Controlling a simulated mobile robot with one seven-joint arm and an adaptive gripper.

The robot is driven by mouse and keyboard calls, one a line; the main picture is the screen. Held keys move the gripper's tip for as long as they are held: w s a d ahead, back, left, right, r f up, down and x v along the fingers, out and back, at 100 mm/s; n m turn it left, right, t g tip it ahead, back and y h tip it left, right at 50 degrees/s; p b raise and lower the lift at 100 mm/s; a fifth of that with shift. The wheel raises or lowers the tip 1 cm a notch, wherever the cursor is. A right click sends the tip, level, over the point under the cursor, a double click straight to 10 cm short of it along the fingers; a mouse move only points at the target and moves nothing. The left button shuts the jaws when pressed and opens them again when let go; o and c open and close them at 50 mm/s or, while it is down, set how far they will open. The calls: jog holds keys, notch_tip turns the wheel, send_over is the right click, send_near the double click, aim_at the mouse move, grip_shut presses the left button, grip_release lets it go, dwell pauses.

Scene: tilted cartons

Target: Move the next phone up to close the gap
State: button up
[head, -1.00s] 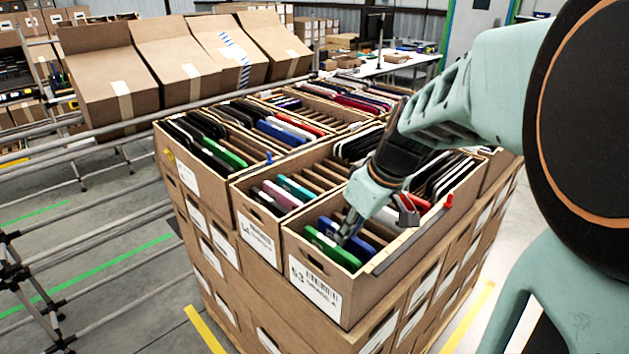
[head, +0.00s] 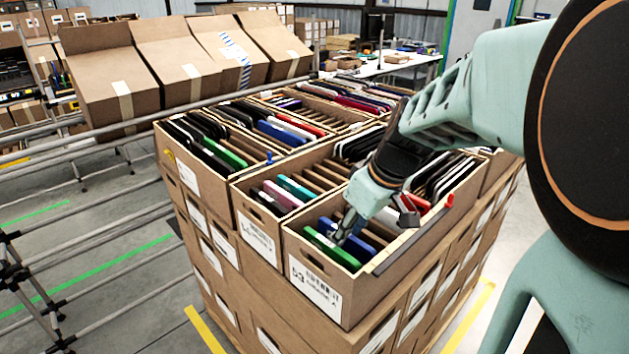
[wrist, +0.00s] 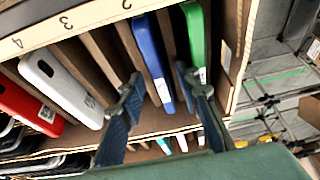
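The blue phone (head: 357,247) stands in a slot of the front carton (head: 300,256), just behind the green phone (head: 332,253). In the wrist view the blue phone (wrist: 150,62) shows between the two fingers of my gripper (wrist: 160,76), and the fingers are apart. The green phone (wrist: 195,40) is right of the right finger, and a brown divider stands between the two phones. In the head view my gripper (head: 341,236) points down into the carton and hides part of the blue phone. I cannot tell whether a finger touches it.
Left of the blue phone in the wrist view are brown dividers with empty room, then a white phone (wrist: 60,88) and a red phone (wrist: 28,105). The carton rim (wrist: 75,22) carries slot numbers. Neighbouring cartons full of phones stand close by; a red clip (head: 448,201) sits on the edge.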

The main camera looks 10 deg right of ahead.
jog(key=shift+r, duration=0.15)
jog(key=v, duration=0.8)
notch_tip(320, 180, up, 7)
jog(key=p, duration=0.4)
jog(key=shift+p, duration=0.4)
jog(key=shift+w, duration=0.1)
